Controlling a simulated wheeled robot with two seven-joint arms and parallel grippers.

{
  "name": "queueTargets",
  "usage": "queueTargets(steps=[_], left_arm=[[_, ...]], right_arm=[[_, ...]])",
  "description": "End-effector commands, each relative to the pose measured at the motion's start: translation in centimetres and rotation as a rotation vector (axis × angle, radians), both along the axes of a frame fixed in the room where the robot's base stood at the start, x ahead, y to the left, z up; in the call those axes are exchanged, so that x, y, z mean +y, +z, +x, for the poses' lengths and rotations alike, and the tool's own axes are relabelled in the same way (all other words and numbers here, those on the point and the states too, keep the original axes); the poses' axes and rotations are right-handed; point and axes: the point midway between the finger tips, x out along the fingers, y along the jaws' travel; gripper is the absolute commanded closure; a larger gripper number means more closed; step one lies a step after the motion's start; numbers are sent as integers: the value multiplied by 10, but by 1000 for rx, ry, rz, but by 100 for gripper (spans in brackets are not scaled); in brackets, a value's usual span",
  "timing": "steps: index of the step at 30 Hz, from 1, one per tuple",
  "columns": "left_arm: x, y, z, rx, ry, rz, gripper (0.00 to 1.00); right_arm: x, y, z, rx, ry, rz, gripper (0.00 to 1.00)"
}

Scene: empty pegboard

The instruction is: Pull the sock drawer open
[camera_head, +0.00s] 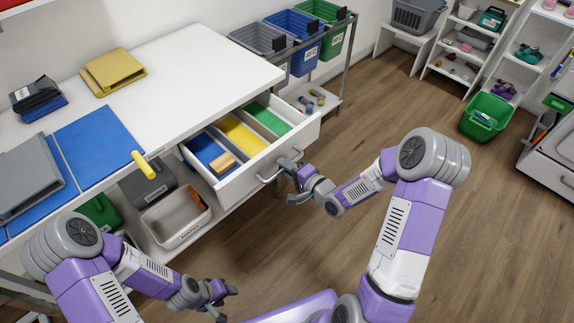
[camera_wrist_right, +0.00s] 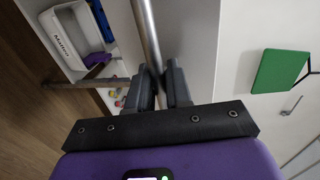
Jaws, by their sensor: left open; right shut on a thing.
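The white drawer (camera_head: 235,187) under the white table stands pulled out, its inside visible from above. It has blue, yellow and green lined sections, with a tan block (camera_head: 222,163) in the blue one. Its front carries a metal bar handle (camera_head: 266,180). My right gripper (camera_head: 287,168) is at the right part of this handle. In the right wrist view its fingers (camera_wrist_right: 161,86) are shut on the metal bar (camera_wrist_right: 146,35). My left gripper (camera_head: 226,301) is open and empty, low in the head view, away from the drawer. No socks can be made out.
A yellow handle-like piece (camera_head: 143,164) sticks out at the table's front edge. A grey and white bin (camera_head: 176,216) stands on the shelf below. Blue, grey and green bins stand on a rack behind. The wooden floor (camera_head: 350,125) right of the drawer is clear.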

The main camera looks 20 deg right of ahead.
Motion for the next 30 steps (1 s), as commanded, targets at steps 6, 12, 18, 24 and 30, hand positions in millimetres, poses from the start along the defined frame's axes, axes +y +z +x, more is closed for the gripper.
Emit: queueTargets(steps=[6, 12, 18, 24, 30], left_arm=[[0, 0, 0, 0, 0, 0, 52], [0, 0, 0, 1, 0, 0, 52], [0, 1, 0, 1, 0, 0, 52], [0, 9, 0, 1, 0, 0, 52], [0, 18, 0, 0, 0, 0, 52]], right_arm=[[-1, 0, 0, -1, -2, -1, 100], [-1, 0, 0, -1, -2, -1, 66], [-2, 1, -2, -1, -2, -1, 66], [-13, 7, -24, 1, -4, -2, 66], [-27, 14, -53, 1, -6, -2, 66]])
